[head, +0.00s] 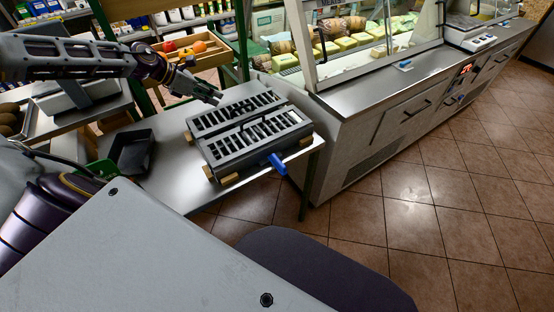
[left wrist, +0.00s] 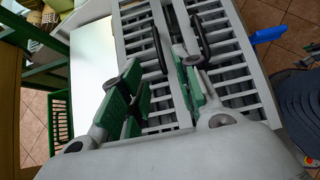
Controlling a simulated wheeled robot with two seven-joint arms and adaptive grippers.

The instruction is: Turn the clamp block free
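A grey slotted frame (head: 262,149) with two rows of bars lies on the metal table, propped on small wooden blocks. A blue handle (head: 277,164) sticks out of its front right side; it also shows in the left wrist view (left wrist: 267,36). I cannot tell which part is the clamp block. My left gripper (head: 214,97) is above the frame's far left part. My right gripper is not in view.
A black tray (head: 131,153) lies left of the frame on the table (head: 178,178). A wooden crate of produce (head: 205,47) stands behind. A glass cheese counter (head: 345,85) stands close on the right. The tiled floor at right is clear.

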